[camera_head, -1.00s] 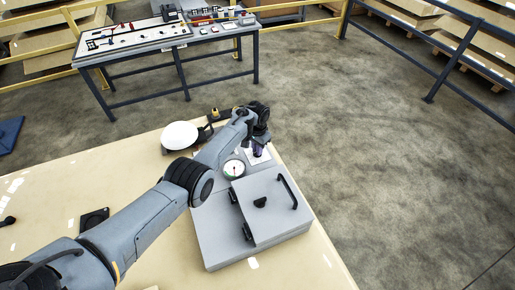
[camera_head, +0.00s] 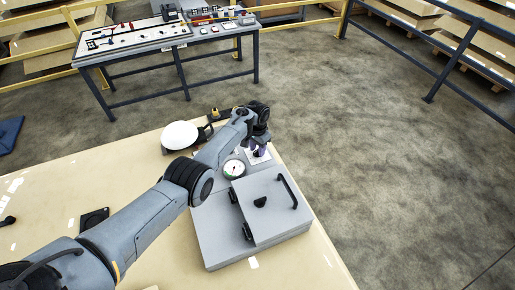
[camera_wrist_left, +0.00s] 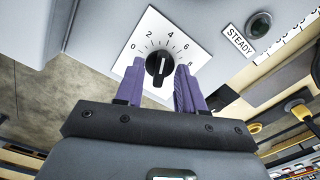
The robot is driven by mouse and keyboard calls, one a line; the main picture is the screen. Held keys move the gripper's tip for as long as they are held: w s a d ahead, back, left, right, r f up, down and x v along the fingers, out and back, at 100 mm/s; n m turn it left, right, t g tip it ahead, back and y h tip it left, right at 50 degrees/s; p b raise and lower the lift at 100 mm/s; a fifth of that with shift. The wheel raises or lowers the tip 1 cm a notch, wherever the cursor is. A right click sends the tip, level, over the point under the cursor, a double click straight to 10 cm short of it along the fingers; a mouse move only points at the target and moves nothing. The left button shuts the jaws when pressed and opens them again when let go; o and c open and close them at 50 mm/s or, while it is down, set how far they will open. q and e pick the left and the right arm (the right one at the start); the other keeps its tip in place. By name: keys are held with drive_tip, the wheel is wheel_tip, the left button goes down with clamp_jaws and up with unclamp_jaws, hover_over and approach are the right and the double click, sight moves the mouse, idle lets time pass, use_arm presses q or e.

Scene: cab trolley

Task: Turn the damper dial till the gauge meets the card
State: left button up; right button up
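The damper dial (camera_wrist_left: 158,66) is a black knob on a white plate (camera_wrist_left: 127,62) numbered from 0 upward. Its white mark points roughly toward the 4 in the left wrist view. My left gripper (camera_wrist_left: 160,66) has its purple fingers apart, one on each side of the knob, with small gaps showing. In the head view, the left gripper (camera_head: 259,151) is over the dial plate at the back of the grey box. The round white gauge (camera_head: 234,169) beside it has a thin needle pointing up and slightly right. I cannot make out a card on it. My right gripper is out of view.
The grey box (camera_head: 225,236) has a lid (camera_head: 266,221) with a dark handle.

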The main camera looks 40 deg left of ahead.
use_arm(q)
drive_tip(key=shift+r+p, duration=0.3)
drive_tip(key=shift+r, duration=0.35)
wheel_tip(320, 180, up, 10)
drive_tip(key=shift+f+p, duration=0.25)
drive_tip(key=shift+p, duration=0.2)
